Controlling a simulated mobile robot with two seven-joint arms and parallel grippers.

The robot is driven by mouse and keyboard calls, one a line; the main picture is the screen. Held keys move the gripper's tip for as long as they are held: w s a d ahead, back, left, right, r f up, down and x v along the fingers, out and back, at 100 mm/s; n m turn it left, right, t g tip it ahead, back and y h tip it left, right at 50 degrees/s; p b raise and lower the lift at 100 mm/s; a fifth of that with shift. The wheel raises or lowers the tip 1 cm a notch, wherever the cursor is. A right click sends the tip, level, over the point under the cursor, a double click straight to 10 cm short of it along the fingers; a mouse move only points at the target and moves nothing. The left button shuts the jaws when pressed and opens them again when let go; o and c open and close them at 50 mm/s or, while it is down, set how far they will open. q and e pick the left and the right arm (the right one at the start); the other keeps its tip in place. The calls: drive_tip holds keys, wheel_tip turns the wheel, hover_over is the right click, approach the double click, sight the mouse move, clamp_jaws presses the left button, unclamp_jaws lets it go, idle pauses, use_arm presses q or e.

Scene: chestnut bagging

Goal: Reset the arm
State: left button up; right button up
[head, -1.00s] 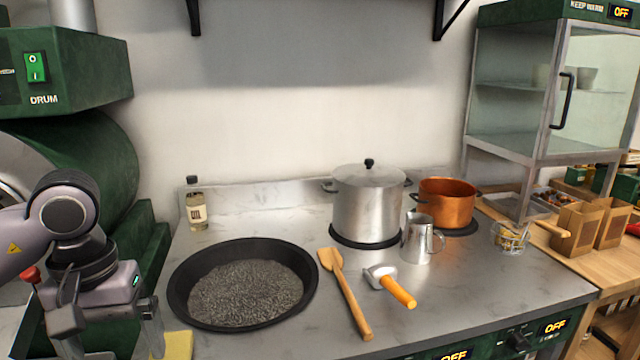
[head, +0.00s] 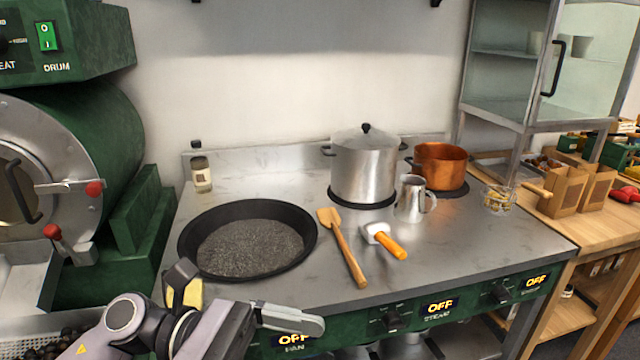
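My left gripper (head: 292,319) comes in from the bottom left and points right, in front of the counter's front edge. Its fingers overlap from this angle, so I cannot tell whether they are open or shut, and I see nothing held between them. A yellow block (head: 187,294) at the counter's front left edge is partly hidden behind a dark part of my wrist. My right gripper is not in view.
The steel counter holds a black pan (head: 247,240), wooden spatula (head: 343,250), orange-handled tool (head: 384,240), lidded pot (head: 364,170), metal jug (head: 411,198) and copper pot (head: 440,167). The green drum machine (head: 80,150) stands at left.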

use_arm(q)
drive_tip(key=w+a+f+n+t+y, duration=0.35)
drive_tip(key=n+t, duration=0.75)
drive_tip(key=n, duration=0.7)
drive_tip(key=w+a+f+n+t+y, duration=0.2)
drive_tip(key=w+a+f+n+t, duration=0.25)
drive_tip(key=n+t, duration=0.9)
drive_tip(key=s+a+f+n+g+y, duration=0.3)
drive_tip(key=s+f+n, duration=0.1)
drive_tip(key=f+n, duration=0.3)
drive_tip(key=s+a+f+n+g+y+p, duration=0.1)
drive_tip(key=s+a+f+n+g+y, duration=0.1)
drive_tip(key=f+n, duration=0.6)
drive_tip(key=s+a+f+n+g+y, duration=0.3)
drive_tip(key=s+f+n+g+y, duration=0.2)
drive_tip(key=s+f+n, duration=0.2)
drive_tip(key=shift+a+f+n, duration=0.35)
drive_tip(key=shift+f+n, duration=0.1)
drive_tip(key=shift+f, duration=0.1)
